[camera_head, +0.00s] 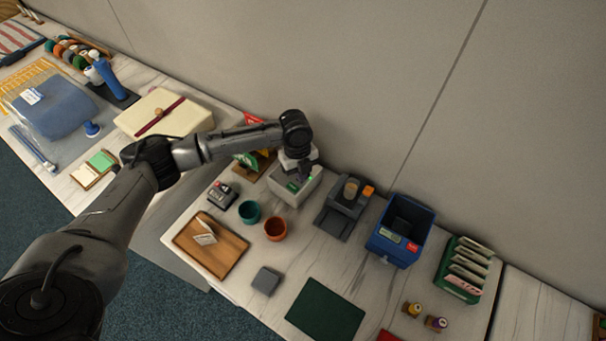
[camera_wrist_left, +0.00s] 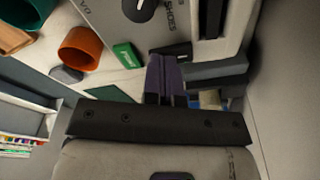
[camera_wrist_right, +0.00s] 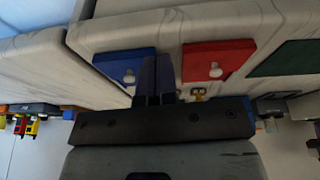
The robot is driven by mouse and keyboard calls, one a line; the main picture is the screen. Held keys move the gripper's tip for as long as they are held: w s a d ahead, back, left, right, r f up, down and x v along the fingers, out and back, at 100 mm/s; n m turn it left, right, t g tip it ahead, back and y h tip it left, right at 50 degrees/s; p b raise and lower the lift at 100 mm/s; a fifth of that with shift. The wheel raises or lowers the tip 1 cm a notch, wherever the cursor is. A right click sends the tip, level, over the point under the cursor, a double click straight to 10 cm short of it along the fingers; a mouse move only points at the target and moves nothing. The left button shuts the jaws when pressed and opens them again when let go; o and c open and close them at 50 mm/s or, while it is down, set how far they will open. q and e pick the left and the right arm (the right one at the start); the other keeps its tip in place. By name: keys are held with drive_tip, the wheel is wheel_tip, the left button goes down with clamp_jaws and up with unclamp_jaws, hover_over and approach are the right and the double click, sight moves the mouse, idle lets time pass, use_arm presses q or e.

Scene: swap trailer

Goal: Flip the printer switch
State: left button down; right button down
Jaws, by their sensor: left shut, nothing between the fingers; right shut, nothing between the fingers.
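The printer appears to be the small pale box (camera_head: 292,188) against the wall in the head view, with a green label and a small green light on it. In the left wrist view a pale grey face with dark lettering (camera_wrist_left: 190,22) fills the top, with a green label and a small black part (camera_wrist_left: 172,49) beside the fingertips. This may be the switch; its position is unclear. My left gripper (camera_head: 303,173) is shut and empty over the box; its fingers (camera_wrist_left: 160,75) reach toward that part, contact unclear. My right gripper (camera_wrist_right: 157,82) is shut and empty, outside the head view.
Teal (camera_head: 249,212) and orange (camera_head: 275,229) cups stand in front of the box. A grey device (camera_head: 342,215) and blue bin (camera_head: 401,230) are to its right. A wooden tray (camera_head: 211,246) lies front left. Blue (camera_wrist_right: 125,66) and red (camera_wrist_right: 217,60) panels with white knobs face my right gripper.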

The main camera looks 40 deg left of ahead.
use_arm(q)
wheel_tip(320, 180, up, 4)
drive_tip(key=p, duration=0.4)
wheel_tip(320, 180, up, 3)
drive_tip(key=p, duration=0.3)
idle(0.8)
